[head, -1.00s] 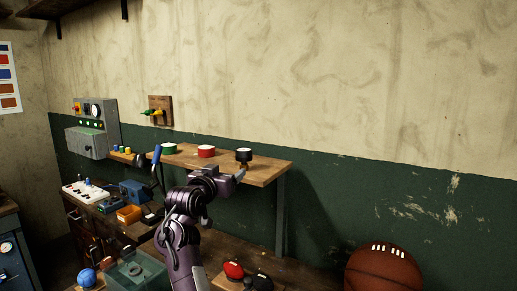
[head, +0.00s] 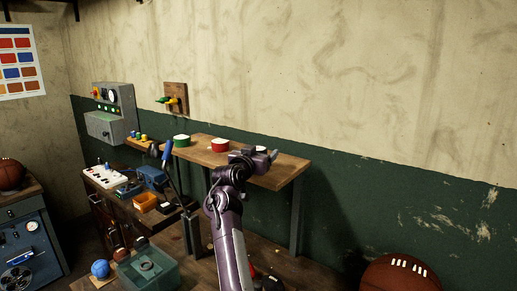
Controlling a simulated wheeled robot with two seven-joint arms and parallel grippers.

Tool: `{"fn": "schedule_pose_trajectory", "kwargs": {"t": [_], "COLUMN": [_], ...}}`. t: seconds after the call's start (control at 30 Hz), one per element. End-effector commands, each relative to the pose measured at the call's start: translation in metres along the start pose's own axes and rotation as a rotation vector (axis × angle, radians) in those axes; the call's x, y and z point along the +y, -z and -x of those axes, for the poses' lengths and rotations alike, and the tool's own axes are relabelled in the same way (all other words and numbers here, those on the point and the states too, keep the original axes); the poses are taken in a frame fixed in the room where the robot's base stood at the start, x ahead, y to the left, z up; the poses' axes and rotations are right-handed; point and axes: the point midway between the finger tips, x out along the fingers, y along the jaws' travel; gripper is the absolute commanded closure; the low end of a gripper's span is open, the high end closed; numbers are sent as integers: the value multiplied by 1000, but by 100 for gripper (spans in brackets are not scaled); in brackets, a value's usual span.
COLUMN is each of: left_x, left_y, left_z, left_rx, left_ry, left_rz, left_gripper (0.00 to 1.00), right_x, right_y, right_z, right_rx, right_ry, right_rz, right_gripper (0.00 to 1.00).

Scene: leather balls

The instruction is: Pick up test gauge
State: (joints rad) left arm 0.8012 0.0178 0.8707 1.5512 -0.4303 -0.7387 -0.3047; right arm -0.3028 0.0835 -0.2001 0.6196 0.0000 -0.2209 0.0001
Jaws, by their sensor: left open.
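A small black round item with a pale top (head: 261,149), which may be the test gauge, stands near the right end of the wooden wall shelf (head: 285,172). It is mostly hidden behind my left gripper (head: 268,156). My left gripper is open and right at this item in the picture. I cannot tell whether the fingers are around it or only in front of it. My right gripper is not in view.
A red tin (head: 220,146) and a green tin (head: 181,141) stand on the shelf left of my gripper. A blue-handled tool (head: 167,151) is at its left end.

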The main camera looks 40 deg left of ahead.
Motion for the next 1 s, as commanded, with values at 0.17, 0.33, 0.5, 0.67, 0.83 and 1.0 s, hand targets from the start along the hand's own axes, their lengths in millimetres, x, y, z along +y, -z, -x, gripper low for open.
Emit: {"fn": "schedule_pose_trajectory", "kwargs": {"t": [0.17,0.33,0.5,0.67,0.83,1.0], "left_x": [-1,-1,0,0,0,-1], "left_y": [-1,-1,-1,-1,-1,4], "left_z": [-6,-6,-6,-6,-6,-6], "left_rx": [-1,-1,-1,-1,0,2], "left_ry": [2,2,1,1,1,1], "left_rz": [-1,-1,-1,-1,-1,-2], "left_gripper": [25,28,50,71,71,71], "right_x": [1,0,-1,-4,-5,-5], "right_y": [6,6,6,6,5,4], "right_z": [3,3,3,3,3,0], "right_rx": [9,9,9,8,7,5], "right_ry": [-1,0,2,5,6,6], "right_rz": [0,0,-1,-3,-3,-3], "right_gripper": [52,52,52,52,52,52]}}
